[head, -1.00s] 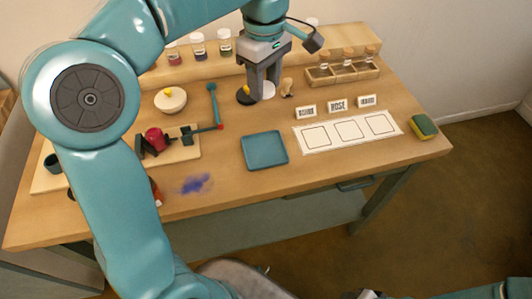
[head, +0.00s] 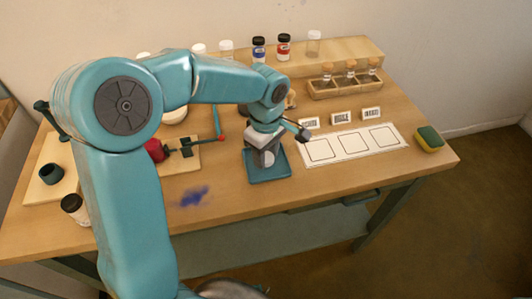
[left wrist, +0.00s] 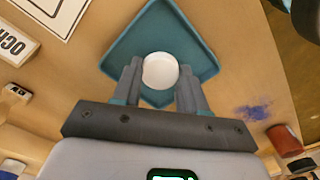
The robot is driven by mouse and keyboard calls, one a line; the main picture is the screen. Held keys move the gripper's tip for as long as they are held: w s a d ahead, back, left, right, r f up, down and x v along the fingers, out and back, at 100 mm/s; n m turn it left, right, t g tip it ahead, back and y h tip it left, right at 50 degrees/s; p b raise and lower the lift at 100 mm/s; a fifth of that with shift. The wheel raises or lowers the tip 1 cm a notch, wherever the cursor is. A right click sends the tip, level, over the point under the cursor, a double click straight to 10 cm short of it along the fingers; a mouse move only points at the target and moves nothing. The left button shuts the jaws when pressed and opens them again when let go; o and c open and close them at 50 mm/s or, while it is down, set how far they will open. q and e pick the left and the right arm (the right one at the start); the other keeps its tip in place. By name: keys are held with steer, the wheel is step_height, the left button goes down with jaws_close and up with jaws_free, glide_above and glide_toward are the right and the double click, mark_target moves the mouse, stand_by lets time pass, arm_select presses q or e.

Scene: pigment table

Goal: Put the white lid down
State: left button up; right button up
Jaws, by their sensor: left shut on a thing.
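The white lid (left wrist: 160,70) is a small round piece between the fingertips of my left gripper (left wrist: 160,85) in the left wrist view. The gripper is shut on it. The lid is over the blue tray (left wrist: 193,38); I cannot tell whether it touches the tray floor. In the head view my left gripper (head: 262,168) points down over the tray (head: 284,174) and hides the lid. My right gripper is not in view.
A white sheet with squares (head: 350,144) lies right of the tray, with small name cards (head: 343,117) behind it. A sponge (head: 429,138) is at the right edge. A blue powder stain (head: 193,196) is left of the tray. A wooden rack (head: 345,84) stands behind.

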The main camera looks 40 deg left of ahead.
arm_select(q)
steer(key=shift+f+b, duration=0.4)
steer(key=shift+f, duration=0.1)
steer(key=shift+s+d+f, duration=0.1)
steer(key=shift+s+f, duration=0.05)
